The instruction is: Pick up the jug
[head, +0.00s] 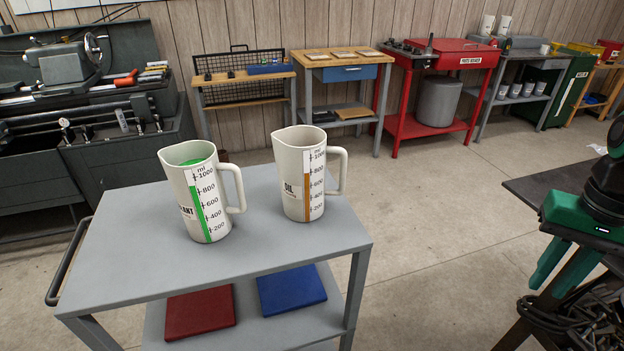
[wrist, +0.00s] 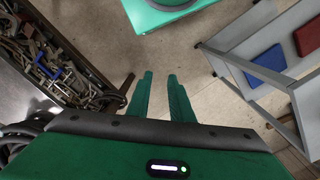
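Two cream measuring jugs stand upright on a grey cart (head: 130,260). The left jug (head: 174,187) has a green level strip, green contents, a label ending in "ANT" and its handle on the right. The right jug (head: 290,160) has a brown level strip, a label that seems to read "OIL" and its handle on the right. My green gripper (head: 548,284) is at the far right, well away from both jugs. In the wrist view my gripper (wrist: 160,76) points at the floor, its two fingers apart with nothing between them. No jug shows there.
The cart's lower shelf holds a red mat (head: 200,313) and a blue mat (head: 291,290). A dark table (head: 530,188) stands at right, and a bin of metal scraps (wrist: 60,65) is beside my gripper. Benches line the wall. Open floor (head: 440,240) lies right of the cart.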

